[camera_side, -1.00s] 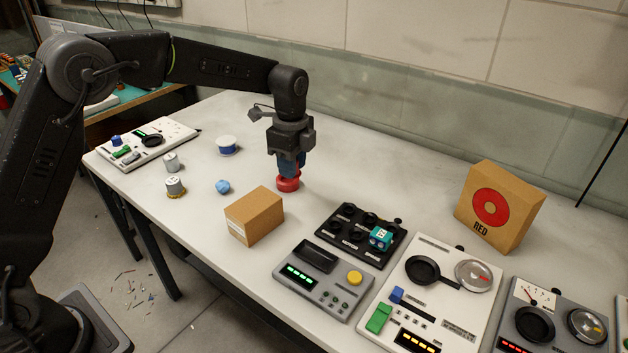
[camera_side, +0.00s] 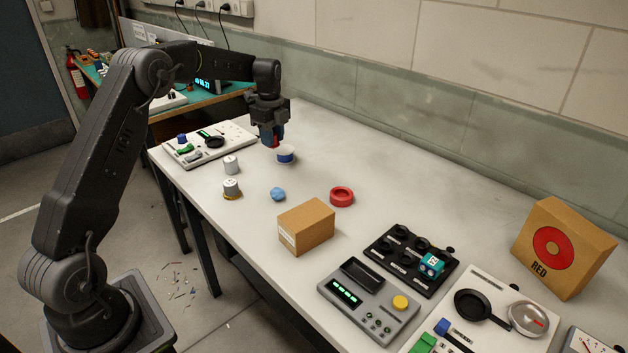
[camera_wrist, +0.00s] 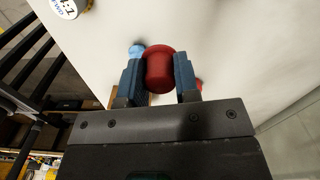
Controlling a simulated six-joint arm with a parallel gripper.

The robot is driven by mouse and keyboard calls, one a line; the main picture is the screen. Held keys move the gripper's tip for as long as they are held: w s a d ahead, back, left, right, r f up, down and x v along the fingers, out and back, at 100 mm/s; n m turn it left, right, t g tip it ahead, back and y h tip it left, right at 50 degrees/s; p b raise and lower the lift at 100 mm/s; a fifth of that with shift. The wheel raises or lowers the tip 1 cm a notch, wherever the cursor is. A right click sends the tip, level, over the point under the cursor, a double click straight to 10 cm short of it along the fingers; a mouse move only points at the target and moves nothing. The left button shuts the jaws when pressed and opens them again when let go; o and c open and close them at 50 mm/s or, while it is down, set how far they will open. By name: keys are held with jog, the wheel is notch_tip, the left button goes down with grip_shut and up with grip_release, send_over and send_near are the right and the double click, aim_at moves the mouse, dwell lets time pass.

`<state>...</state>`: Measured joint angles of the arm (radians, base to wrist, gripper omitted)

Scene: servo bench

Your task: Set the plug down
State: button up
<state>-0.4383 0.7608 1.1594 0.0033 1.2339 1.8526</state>
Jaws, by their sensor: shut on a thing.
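My gripper (camera_side: 274,143) is shut on a red plug. In the wrist view the red, rounded plug (camera_wrist: 160,70) sits between the two blue fingers of my gripper (camera_wrist: 160,75). In the side view only a small red part of it shows between the fingers. My gripper hangs over the far left part of the white table (camera_side: 400,190), close to a blue and white spool (camera_side: 285,155); the gap below the plug is hard to judge. A red ring (camera_side: 341,197) lies on the table, apart from my gripper.
A cardboard box (camera_side: 306,227) is nearer the front. A white panel (camera_side: 208,146) lies at the left end. Devices fill the right; the back middle is clear.

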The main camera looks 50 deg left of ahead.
send_over(314, 183)
notch_tip(314, 183, down, 7)
jog(key=shift+r, duration=0.2)
jog(key=shift+f, duration=2)
jog(key=shift+f, duration=0.1)
jog(key=o, duration=1)
jog(key=shift+f, duration=0.1)
jog(key=shift+c, duration=0.2)
